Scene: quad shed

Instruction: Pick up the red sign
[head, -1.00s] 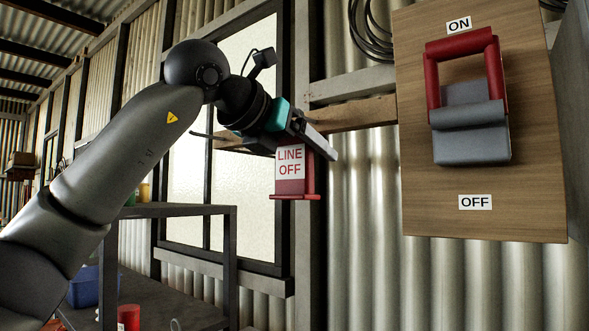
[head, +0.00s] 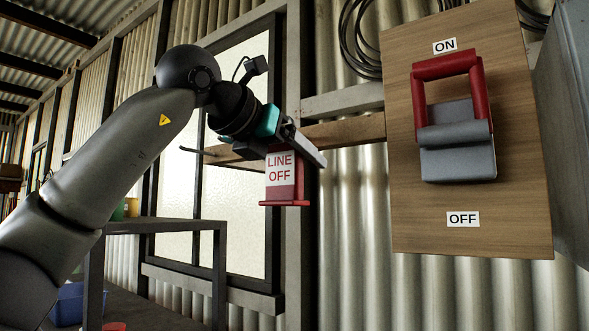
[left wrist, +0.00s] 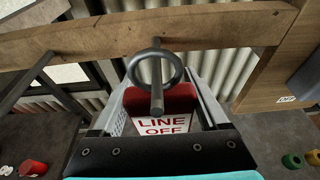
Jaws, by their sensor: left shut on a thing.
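The red sign (head: 282,181) has a white face reading LINE OFF and a red ledge at its foot. In the head view it stands upright below my left gripper (head: 301,143), in front of the wall by the window. My left gripper is shut on the sign. In the left wrist view, the sign (left wrist: 162,123) sits between the two fingers of the gripper (left wrist: 158,92), its lower part hidden by the gripper body. A dark ring (left wrist: 132,72) with a rod through it shows just above the sign's red top. My right gripper is not in view.
A wooden beam (head: 345,132) runs along the wall behind the gripper. A board (head: 400,220) with a red-handled ON/OFF switch (head: 455,160) hangs to the right. A dark shelf (head: 150,226) stands at lower left. A dark peg (left wrist: 30,80) sticks out beside the gripper.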

